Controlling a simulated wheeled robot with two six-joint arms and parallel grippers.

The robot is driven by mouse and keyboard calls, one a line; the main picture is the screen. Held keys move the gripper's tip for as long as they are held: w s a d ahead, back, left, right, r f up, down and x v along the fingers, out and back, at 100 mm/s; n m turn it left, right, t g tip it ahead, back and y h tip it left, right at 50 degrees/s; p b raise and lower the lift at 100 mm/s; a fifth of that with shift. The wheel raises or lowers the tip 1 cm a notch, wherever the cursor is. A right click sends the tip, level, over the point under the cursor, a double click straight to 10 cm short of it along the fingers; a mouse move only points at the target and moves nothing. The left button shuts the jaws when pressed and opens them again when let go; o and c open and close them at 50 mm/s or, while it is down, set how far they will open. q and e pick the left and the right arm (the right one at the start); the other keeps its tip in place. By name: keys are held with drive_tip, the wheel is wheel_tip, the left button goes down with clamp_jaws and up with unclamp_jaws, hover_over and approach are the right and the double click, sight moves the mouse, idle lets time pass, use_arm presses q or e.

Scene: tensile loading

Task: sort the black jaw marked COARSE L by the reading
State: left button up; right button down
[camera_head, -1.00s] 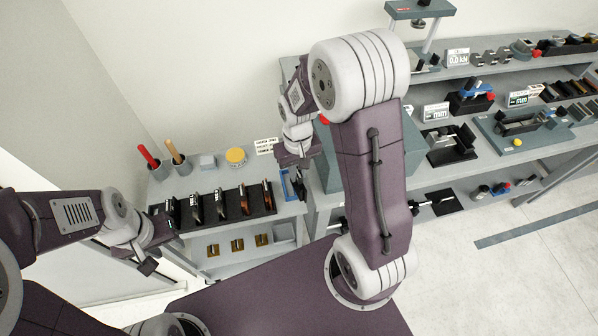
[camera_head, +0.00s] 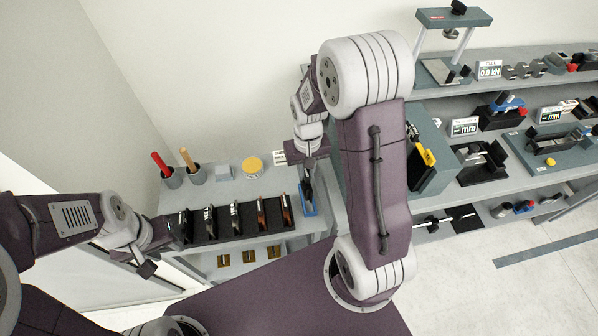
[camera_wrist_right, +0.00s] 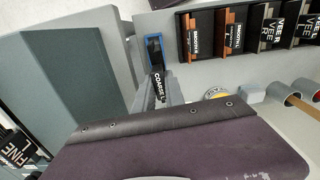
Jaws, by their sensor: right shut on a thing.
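The black jaw marked COARSE L (camera_wrist_right: 158,87) is between the fingers of my right gripper (camera_wrist_right: 160,95) in the right wrist view, its label readable. In the head view my right gripper (camera_head: 308,172) points down over a small blue tray (camera_head: 309,206) at the right end of the low shelf. The dark jaw shows below the fingers, over or in this tray; contact is unclear. The blue tray (camera_wrist_right: 149,46) also shows just beyond the jaw in the wrist view. My left gripper (camera_head: 147,262) is empty at the lower left; its finger gap is unclear.
A black rack (camera_head: 222,236) holds several jaws, some marked VEE and SMOOTH, left of the blue tray. A green-grey box (camera_head: 438,165) stands right of my right arm. Instruments and a 0.0 kN display (camera_head: 489,70) fill the right shelves. Two cups (camera_head: 196,174) hold handles.

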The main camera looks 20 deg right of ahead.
sight(308, 186)
drive_tip(key=shift+d+f, duration=0.35)
drive_tip(key=shift+f, duration=0.15)
drive_tip(key=shift+w+d+f+m, duration=0.1)
drive_tip(key=shift+w+m, duration=0.1)
drive_tip(key=shift+m, duration=0.2)
drive_tip(key=shift+s, duration=0.1)
drive_tip(key=shift+f+b, duration=1.4)
drive_tip(key=shift+f, duration=0.5)
drive_tip(key=shift+p, duration=0.4)
drive_tip(key=shift+f+b, duration=1.35)
drive_tip(key=shift+f, duration=0.5)
drive_tip(key=shift+s, duration=0.1)
